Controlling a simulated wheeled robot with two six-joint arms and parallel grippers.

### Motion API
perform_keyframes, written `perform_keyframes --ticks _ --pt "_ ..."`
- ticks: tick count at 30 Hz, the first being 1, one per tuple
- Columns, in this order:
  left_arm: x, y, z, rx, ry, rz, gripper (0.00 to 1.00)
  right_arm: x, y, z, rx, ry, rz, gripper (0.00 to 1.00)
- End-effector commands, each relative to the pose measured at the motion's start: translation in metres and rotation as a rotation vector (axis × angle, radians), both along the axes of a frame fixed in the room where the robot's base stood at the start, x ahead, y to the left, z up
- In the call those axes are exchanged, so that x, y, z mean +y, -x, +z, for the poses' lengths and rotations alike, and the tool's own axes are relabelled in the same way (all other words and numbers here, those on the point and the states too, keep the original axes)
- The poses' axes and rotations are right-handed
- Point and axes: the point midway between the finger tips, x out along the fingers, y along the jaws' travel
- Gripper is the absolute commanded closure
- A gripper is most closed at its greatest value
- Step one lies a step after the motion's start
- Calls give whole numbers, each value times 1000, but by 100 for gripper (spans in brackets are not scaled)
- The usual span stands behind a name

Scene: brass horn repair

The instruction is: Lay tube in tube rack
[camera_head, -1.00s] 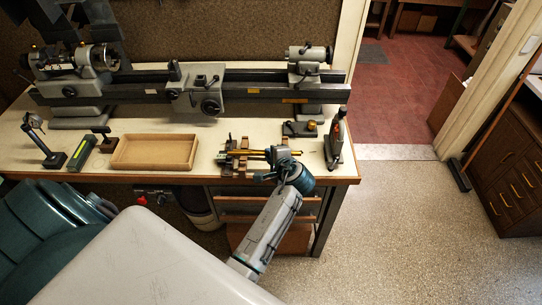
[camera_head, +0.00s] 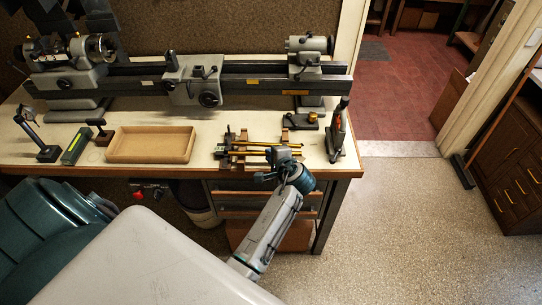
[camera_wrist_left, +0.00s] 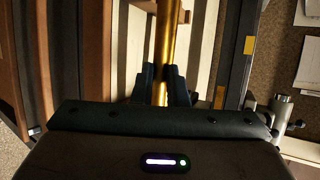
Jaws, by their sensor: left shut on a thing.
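My left gripper (camera_head: 280,153) is shut on a thin brass tube (camera_head: 247,152) at the front right of the bench. In the left wrist view, its dark fingers (camera_wrist_left: 165,88) close around the gold tube (camera_wrist_left: 166,38). The wooden tube rack (camera_head: 228,141) lies under and behind the tube. Another brass-coloured length (camera_head: 262,143) lies across the rack just behind the held tube. The gripper hides the tube's right part, and I cannot tell whether the tube touches the rack. My right gripper is not in view.
An empty wooden tray (camera_head: 151,145) lies left of the rack. A dark upright tool (camera_head: 338,130) stands right of the gripper, near the bench corner. A small dark block with a brass knob (camera_head: 312,119) lies behind. The lathe (camera_head: 200,88) spans the back.

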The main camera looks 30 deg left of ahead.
Motion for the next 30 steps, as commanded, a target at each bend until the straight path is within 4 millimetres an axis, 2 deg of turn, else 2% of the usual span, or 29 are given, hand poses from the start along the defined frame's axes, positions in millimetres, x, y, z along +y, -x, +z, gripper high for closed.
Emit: perform_keyframes --ticks 22,23,26,30 --pt "0 0 -15 0 -1 -1 100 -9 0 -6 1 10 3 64" --pt "0 0 -14 0 -1 -1 83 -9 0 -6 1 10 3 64" --pt "0 0 -14 0 -1 -1 64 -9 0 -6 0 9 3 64" --pt "0 0 -14 -1 -1 0 62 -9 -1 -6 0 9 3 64"
